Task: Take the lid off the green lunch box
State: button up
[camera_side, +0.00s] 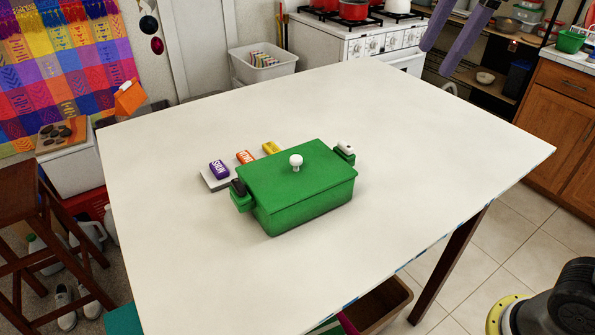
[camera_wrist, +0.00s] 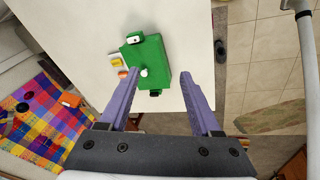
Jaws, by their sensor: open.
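The green lunch box (camera_side: 310,208) stands on the white table with its green lid (camera_side: 275,175) on top. A white knob (camera_side: 296,162) sits at the middle of the lid. The box has a side bracket holding a dark item (camera_side: 239,187) at the left and another with a white item (camera_side: 345,149) at the right. The box also shows in the wrist view (camera_wrist: 152,62), beyond my fingers. My gripper (camera_wrist: 155,82) is open and empty, its purple fingers wide apart. In the side view its fingers (camera_side: 460,35) are at the top right, high above and apart from the box.
A grey tray (camera_side: 213,181) beside the box's back left carries purple (camera_side: 219,169), orange (camera_side: 245,157) and yellow (camera_side: 271,148) labelled blocks. The rest of the white table (camera_side: 430,160) is clear. A stove (camera_side: 350,40) and a white bin (camera_side: 262,67) stand behind it.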

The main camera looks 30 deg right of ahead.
jog(key=w+a+n, duration=0.2)
jog(key=w+a, duration=0.1)
jog(key=w, duration=0.3)
jog(key=n+g, duration=0.2)
jog(key=g, duration=0.1)
send_over(296, 157)
jog(key=d, duration=0.1)
notch_tip(296, 157, down, 17)
jog(key=shift+a+f, duration=0.2)
jog(key=shift+f, duration=1.2)
jog(key=shift+a+f, duration=0.2)
jog(key=shift+f, duration=1.15)
grip_shut()
